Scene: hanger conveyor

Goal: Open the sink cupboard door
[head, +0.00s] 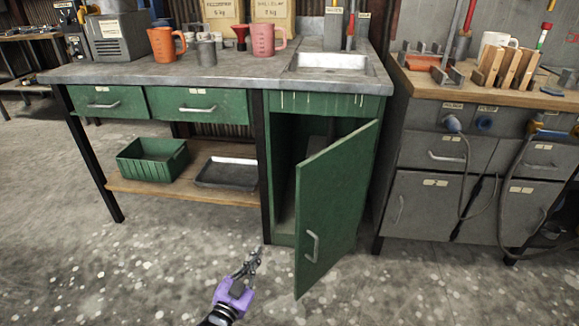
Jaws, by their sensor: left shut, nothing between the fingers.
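The green sink cupboard door (332,208) stands swung well open toward me, hinged on its right side. Its metal handle (312,246) is on the outer face, low and near the free edge. The cupboard's dark inside (285,180) shows to the left of the door. My left gripper (257,254) is shut and empty, in front of the cupboard, left of the door and apart from the handle. My right gripper is not in view.
The sink (328,63) is set in the bench top above. A lower shelf (190,187) left of the cupboard holds a green crate (152,160) and a dark tray (228,173). A grey cabinet (420,205) stands close on the right. The floor in front is clear.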

